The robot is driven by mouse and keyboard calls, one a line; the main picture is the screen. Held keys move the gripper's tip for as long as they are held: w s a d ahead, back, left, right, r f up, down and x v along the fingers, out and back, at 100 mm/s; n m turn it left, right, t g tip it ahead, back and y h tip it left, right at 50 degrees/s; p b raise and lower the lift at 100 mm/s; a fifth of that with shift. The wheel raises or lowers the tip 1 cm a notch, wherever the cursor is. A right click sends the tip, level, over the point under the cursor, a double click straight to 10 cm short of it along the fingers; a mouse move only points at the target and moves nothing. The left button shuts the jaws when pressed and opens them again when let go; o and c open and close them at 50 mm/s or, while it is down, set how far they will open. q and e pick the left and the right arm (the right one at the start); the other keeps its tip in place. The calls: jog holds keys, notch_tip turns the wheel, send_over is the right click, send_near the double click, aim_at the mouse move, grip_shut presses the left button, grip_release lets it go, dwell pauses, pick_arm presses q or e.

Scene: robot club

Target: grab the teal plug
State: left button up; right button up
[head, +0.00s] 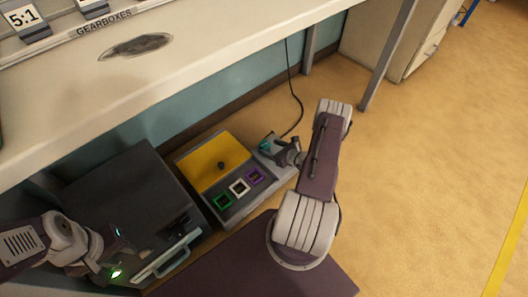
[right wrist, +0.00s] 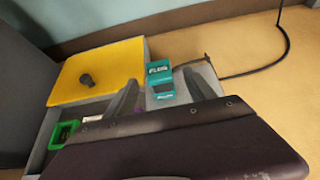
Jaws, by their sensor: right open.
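The teal plug (right wrist: 160,80) with white lettering sits on a light grey surface at the right side of the box with the yellow lid. It also shows small in the head view (head: 266,144), partly hidden by my right gripper. My right gripper (right wrist: 164,92) is open. In the right wrist view its two fingers lie on either side of the plug's near end, with nothing held. In the head view the right gripper (head: 279,151) reaches in from the right beside the plug. My left gripper (head: 114,254) is at lower left, near the dark case; its jaw opening is unclear.
The box has a yellow lid (head: 212,160) with a black knob and green, white and purple sockets (head: 239,187). A dark case (head: 125,195) stands left of it. The bench (head: 190,45) overhangs behind. A black cable (head: 297,95) runs to the plug. Floor at right is clear.

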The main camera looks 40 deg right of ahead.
aim_at(267, 146)
jog(key=b+x, duration=0.4)
jog(key=x, duration=0.1)
jog(key=shift+s+f, duration=0.1)
jog(key=shift+f, duration=0.05)
jog(key=shift+r, duration=0.2)
grip_shut()
notch_tip(267, 146, up, 5)
jog(key=p, duration=0.4)
jog(key=shift+p, duration=0.4)
jog(key=s+d+r, duration=0.2)
jog(key=d+r, duration=0.1)
jog(key=d, duration=0.2)
jog(key=s+d+r+p, duration=0.1)
jog(key=s+d+r, duration=0.1)
jog(key=d, duration=0.3)
jog(key=shift+s+d+r+p, duration=0.3)
jog(key=shift+r, duration=0.2)
